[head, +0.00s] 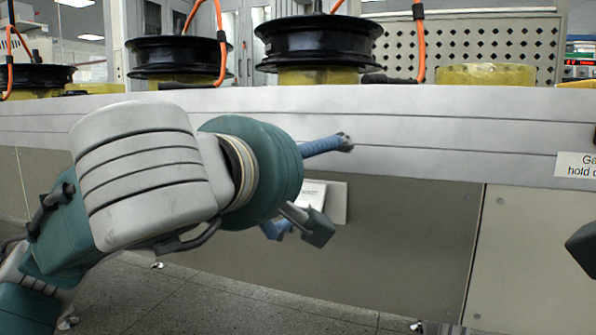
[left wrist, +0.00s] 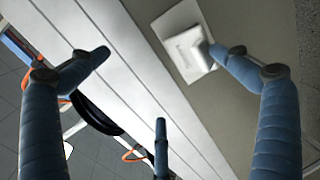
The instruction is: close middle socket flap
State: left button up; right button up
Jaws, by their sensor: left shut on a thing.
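A white socket (head: 339,205) is on the beige panel below the bench rail, partly hidden behind my left gripper (head: 328,188). The socket and its pale flap (left wrist: 184,51) show at the top of the left wrist view. In that view my left gripper (left wrist: 156,54) has its blue fingers spread. The right-hand fingertip overlaps the edge of the flap and appears to touch it. The left-hand finger lies over the rail. The flap's exact angle is unclear. A dark part at the right edge of the head view looks like my right gripper (head: 584,245), mostly cut off.
The grey bench rail (head: 450,125) runs across above the socket. Black wheel hubs (head: 318,38) on yellow mounts and orange cables (head: 419,40) stand on the bench. A white label (head: 577,165) is at the right. The panel right of the socket is clear.

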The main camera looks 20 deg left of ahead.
pick_arm(q)
jog(key=shift+s+r, duration=0.5)
jog(key=shift+r, duration=0.4)
jog(key=shift+c, duration=0.9)
jog(key=shift+s+r+p, duration=0.25)
jog(key=shift+s+p, duration=0.15)
jog(key=shift+p, duration=0.1)
jog(key=c, duration=0.9)
jog(key=shift+s+d+r+p, duration=0.1)
jog(key=shift+s+r+p, duration=0.3)
jog(key=shift+s+r, duration=0.1)
jog(key=s+r+p, duration=0.3)
jog(key=s+r, duration=0.2)
jog(key=shift+s+a+p, duration=0.2)
jog(key=shift+s+p, duration=0.15)
jog(key=shift+p, duration=0.05)
jog(key=shift+f, duration=0.1)
